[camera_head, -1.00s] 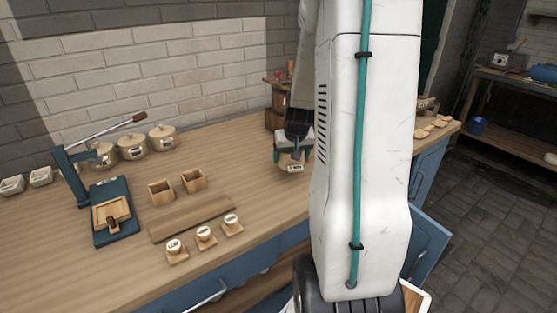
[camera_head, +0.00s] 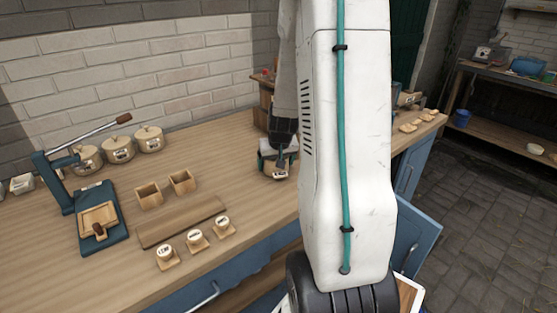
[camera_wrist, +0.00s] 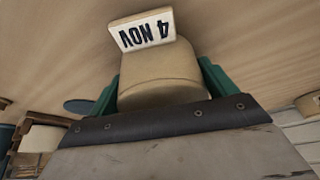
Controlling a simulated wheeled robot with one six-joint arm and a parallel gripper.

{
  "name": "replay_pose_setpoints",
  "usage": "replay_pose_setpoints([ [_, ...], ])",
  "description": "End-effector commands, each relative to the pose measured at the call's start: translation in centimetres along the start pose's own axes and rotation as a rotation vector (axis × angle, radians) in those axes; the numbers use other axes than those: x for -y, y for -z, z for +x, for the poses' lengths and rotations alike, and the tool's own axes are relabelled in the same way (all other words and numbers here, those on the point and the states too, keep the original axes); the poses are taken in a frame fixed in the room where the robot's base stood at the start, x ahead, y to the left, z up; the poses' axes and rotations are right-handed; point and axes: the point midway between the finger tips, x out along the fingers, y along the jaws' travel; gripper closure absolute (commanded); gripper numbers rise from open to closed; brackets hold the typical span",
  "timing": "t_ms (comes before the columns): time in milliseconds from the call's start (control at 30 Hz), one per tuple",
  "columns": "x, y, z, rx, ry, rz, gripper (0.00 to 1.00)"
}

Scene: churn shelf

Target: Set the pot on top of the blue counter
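The pot is cream-coloured with a date label reading "4 NOV" and shows between my gripper's green fingers in the wrist view, as pot (camera_wrist: 160,75). My gripper (camera_wrist: 158,88) has a finger against each side of it and looks shut on it. In the head view the pot (camera_head: 281,174) is at or just above the wooden top of the blue counter (camera_head: 90,265), near its middle. I cannot tell whether its base touches the wood. My white arm hides part of the counter to the right.
Several lidded pots (camera_head: 118,149) stand at the back wall. A blue lever press (camera_head: 100,215), two small wooden boxes (camera_head: 182,181), a board (camera_head: 180,221) and three stamps (camera_head: 195,240) lie to the left. A blue door (camera_head: 415,245) hangs open at right.

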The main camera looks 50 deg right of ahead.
Motion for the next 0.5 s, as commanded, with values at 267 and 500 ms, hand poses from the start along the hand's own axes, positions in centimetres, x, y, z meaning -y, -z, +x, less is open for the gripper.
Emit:
replay_pose_setpoints([
  [267,-0.1,0.0,-0.1,0.000,-0.001,0.001,0.00],
  [500,-0.1,0.2,-2.6,-0.005,-0.001,0.000,0.00],
])
